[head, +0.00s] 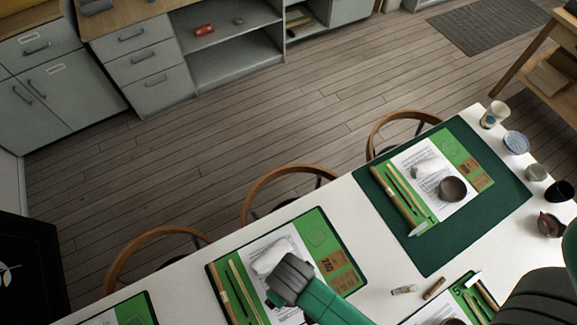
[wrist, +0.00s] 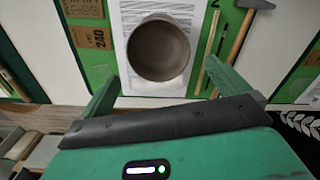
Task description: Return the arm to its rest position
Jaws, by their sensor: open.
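My gripper (wrist: 162,72) is open in the wrist view, its two green fingers spread apart with nothing between them. A round brown bowl (wrist: 158,50) lies beyond the fingertips on a white printed sheet (wrist: 128,12) and appears apart from them. In the head view, my green and grey arm (head: 325,303) reaches over the middle place setting, and more of it shows at the lower right corner. The gripper's fingers cannot be made out in the head view.
The white table (head: 375,272) holds several green settings with sheets and tools. A brown bowl (head: 452,189) sits on the far dark green mat (head: 440,250). Cups (head: 494,114) and small bowls line the right end. Chairs (head: 290,172) stand along the far side.

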